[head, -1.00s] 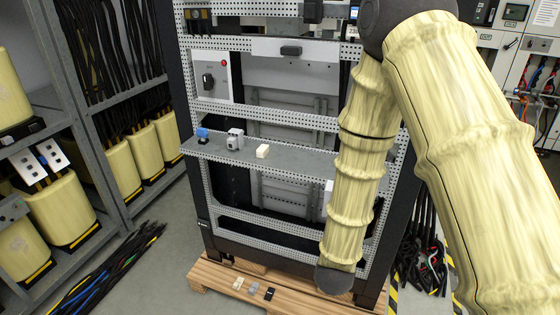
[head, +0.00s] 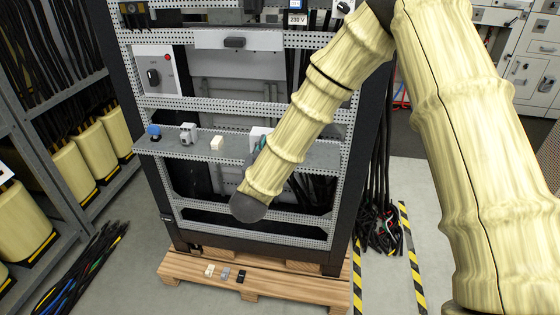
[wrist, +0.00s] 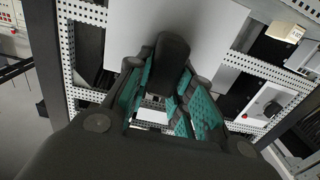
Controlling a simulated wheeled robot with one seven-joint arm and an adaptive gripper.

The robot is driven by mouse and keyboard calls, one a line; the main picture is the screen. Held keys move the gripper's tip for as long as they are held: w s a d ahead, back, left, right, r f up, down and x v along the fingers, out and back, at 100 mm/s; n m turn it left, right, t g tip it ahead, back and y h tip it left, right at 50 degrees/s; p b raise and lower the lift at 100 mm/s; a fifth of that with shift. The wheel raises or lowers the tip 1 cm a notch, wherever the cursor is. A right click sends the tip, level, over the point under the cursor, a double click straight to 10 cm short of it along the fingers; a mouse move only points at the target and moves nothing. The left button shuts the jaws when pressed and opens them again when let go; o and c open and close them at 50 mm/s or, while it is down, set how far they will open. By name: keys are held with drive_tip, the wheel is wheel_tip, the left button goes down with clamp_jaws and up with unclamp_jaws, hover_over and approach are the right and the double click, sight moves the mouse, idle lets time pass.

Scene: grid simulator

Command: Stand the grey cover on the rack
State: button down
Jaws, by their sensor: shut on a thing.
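A flat light-grey cover (wrist: 132,30) fills the upper middle of the wrist view, with a black handle (wrist: 172,52) standing out from it. My gripper (wrist: 165,88), with teal finger pads, is shut on this handle. The rack (head: 240,107) is a dark frame with perforated rails and a grey shelf. The cover's lower edge and any contact with the rack are hidden.
On the shelf (head: 200,152) stand a blue-topped part (head: 153,131), a grey part (head: 188,133) and a white block (head: 217,143). A switch panel (head: 155,72) and another handled panel (head: 240,40) sit higher. Small blocks lie on the wooden pallet (head: 290,289).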

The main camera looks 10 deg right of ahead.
drive_tip(key=shift+w+a+r, duration=0.2)
drive_tip(key=shift+w+r, duration=0.1)
drive_tip(key=shift+r, duration=0.3)
drive_tip(key=shift+w+d+f+b, duration=0.45)
drive_tip(key=shift+w+d+f, duration=0.15)
drive_tip(key=shift+w, duration=0.95)
drive_tip(key=shift+w+d+f+b, duration=0.45)
drive_tip(key=shift+w+d, duration=0.1)
drive_tip(key=shift+w, duration=1.05)
drive_tip(key=shift+w+d+f+b, duration=0.4)
drive_tip(key=shift+w+d+f, duration=0.2)
drive_tip(key=shift+w, duration=0.95)
drive_tip(key=shift+f, duration=0.35)
drive_tip(key=c, duration=1.2)
unclamp_jaws()
drive_tip(key=shift+o, duration=0.2)
drive_tip(key=shift+s, duration=0.1)
